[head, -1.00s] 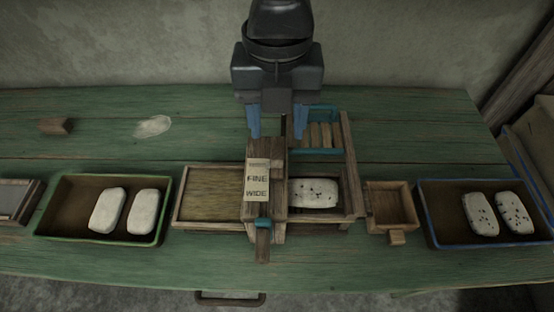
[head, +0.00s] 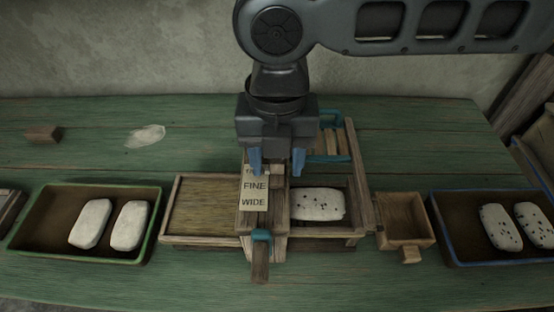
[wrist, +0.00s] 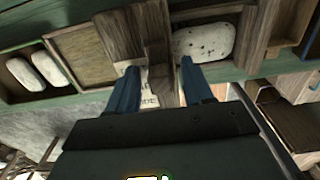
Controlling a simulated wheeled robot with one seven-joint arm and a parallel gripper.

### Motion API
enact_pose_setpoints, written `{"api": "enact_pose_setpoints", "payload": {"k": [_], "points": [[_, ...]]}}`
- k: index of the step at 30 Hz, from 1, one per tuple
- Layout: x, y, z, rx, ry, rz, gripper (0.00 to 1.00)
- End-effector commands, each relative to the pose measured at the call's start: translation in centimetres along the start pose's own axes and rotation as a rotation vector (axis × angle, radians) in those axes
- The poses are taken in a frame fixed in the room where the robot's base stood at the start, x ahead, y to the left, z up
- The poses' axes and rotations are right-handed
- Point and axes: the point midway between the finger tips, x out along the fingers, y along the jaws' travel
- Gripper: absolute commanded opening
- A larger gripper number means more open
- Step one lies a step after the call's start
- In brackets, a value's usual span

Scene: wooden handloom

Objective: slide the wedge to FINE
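The wooden block (head: 277,215) at the middle of the loom carries a pale label (head: 254,200) reading FINE above WIDE, with a line above partly hidden by my finger. A wooden tongue with a teal grip (head: 261,238), apparently the wedge, sticks out at the front of the block, just below WIDE. My gripper (head: 277,168) is open and empty over the block's back end, its blue fingers apart. In the wrist view, the open gripper (wrist: 158,72) has the label (wrist: 149,92) and block between its fingers; I cannot make out the wedge there.
A speckled white piece (head: 317,204) lies in the right bay. A green-rimmed tray (head: 152,243) with plain white pieces stands left, a blue-rimmed tray (head: 445,243) with speckled ones right. A small wooden box (head: 404,220) and a teal-handled rack (head: 335,155) flank the block.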

Motion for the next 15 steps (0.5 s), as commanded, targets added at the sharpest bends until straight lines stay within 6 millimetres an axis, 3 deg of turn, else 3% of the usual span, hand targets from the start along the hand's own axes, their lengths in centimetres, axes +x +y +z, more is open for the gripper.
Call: {"api": "enact_pose_setpoints", "payload": {"k": [11, 15], "points": [[-0.01, -0.07, 0.00, 0.000, 0.000, -0.002, 0.16], [-0.02, -0.14, -0.07, 0.001, 0.000, -0.004, 0.14]]}}
